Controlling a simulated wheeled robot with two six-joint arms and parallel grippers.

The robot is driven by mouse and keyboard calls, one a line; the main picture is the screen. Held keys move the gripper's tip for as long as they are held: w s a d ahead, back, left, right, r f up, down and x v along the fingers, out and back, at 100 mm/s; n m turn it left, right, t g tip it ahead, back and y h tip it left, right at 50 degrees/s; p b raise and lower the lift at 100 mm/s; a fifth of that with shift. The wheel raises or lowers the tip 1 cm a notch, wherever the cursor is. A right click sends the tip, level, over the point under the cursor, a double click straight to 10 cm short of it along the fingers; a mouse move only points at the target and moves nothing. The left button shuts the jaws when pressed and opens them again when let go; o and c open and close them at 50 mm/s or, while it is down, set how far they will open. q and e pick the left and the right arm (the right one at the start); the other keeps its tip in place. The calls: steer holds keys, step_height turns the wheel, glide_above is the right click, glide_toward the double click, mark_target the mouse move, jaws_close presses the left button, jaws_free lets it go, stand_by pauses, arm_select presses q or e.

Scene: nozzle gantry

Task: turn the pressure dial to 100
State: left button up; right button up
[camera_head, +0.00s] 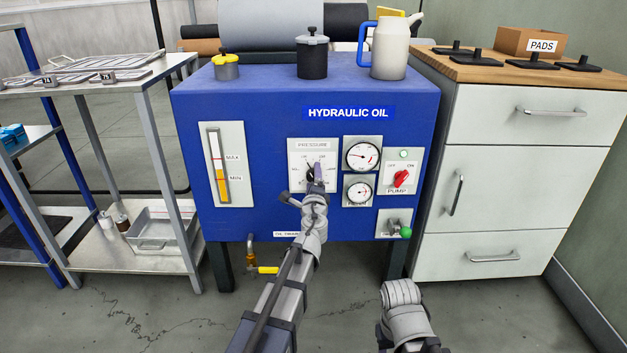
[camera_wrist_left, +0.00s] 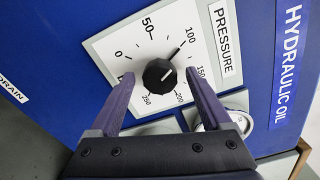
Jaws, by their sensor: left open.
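The pressure dial (camera_wrist_left: 160,73) is a round black knob on a white plate (camera_wrist_left: 110,44) marked 0, 50, 100, 150, 200 and 250. A thin dark line runs from the knob toward the 100 mark. In the head view the dial plate (camera_head: 298,156) is on the front of the blue hydraulic oil tank (camera_head: 270,120), partly hidden by my left gripper (camera_head: 317,178). In the left wrist view my left gripper (camera_wrist_left: 159,78) is open, with one finger on each side of the knob. I cannot tell whether they touch it. My right arm shows at the bottom; its fingers are not visible.
Two gauges (camera_head: 362,155) and a red pump switch (camera_head: 401,179) sit right of the dial. A sight glass (camera_head: 219,170) is to its left. A grey cart (camera_head: 130,85) stands left of the tank and a white drawer cabinet (camera_head: 520,175) right of it.

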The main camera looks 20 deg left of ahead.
arm_select(q)
steer(key=shift+s, duration=0.15)
steer(key=v, duration=0.7)
steer(key=shift+s, duration=0.3)
steer(key=shift+d, duration=0.1)
